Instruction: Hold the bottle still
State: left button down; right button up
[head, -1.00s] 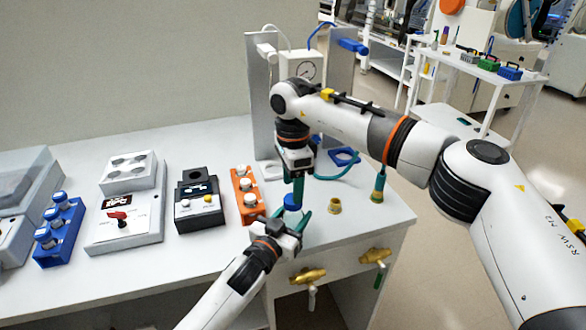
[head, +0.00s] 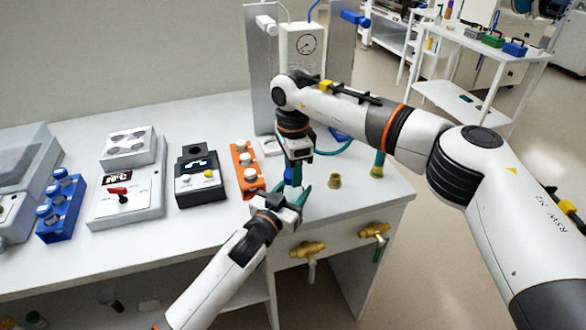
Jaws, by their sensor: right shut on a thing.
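A bottle with a blue cap (head: 289,176) stands near the front right of the bench. Its body is mostly hidden by my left gripper. My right gripper (head: 291,179) points straight down from above, shut on the blue cap. My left gripper (head: 288,198) reaches in from the front, with its green fingers at the level of the bottle body below the cap. Whether the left fingers press on the bottle cannot be made out.
An orange rack (head: 243,159) with white caps, a black device (head: 200,190) and a grey box with a red switch (head: 125,213) stand left of the bottle. A small brass piece (head: 334,181) stands to the right. Brass valves (head: 308,249) stick out from the bench front.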

jog(key=m, duration=1.4)
jog(key=shift+m, duration=0.3)
jog(key=m, duration=0.4)
jog(key=o, duration=1.1)
jog(key=shift+o, duration=0.2)
notch_tip(320, 180, up, 12)
